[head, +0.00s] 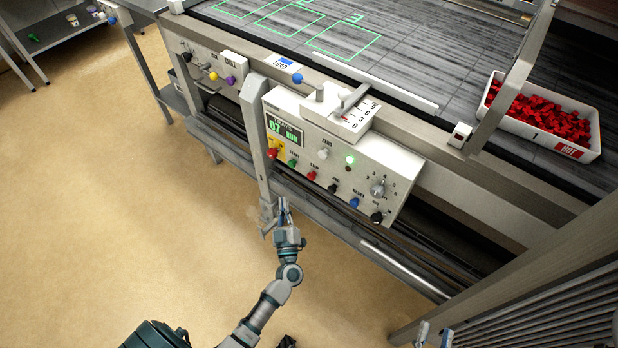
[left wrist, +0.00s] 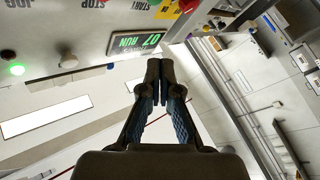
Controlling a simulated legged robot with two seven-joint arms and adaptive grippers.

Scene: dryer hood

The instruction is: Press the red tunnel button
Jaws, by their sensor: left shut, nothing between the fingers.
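The control panel (head: 340,160) is on the machine's front in the head view. Its red button (head: 312,175), labelled STOP, is between a green button (head: 292,162) and a black one (head: 332,188). Another red knob (head: 272,154) sits on a yellow plate at the panel's left end. My left gripper (head: 284,203) is shut and empty, below the panel's left half and apart from the buttons. In the left wrist view its closed fingers (left wrist: 160,80) point up toward the panel, seen upside down. My right gripper (head: 434,335) shows only its two separated fingertips at the bottom edge.
An upright metal post (head: 257,150) stands just left of the panel. The panel also has a display (head: 285,130), a lit green lamp (head: 350,160) and a blue button (head: 354,202). A white bin of red pieces (head: 580,150) is at right. Open floor lies at left.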

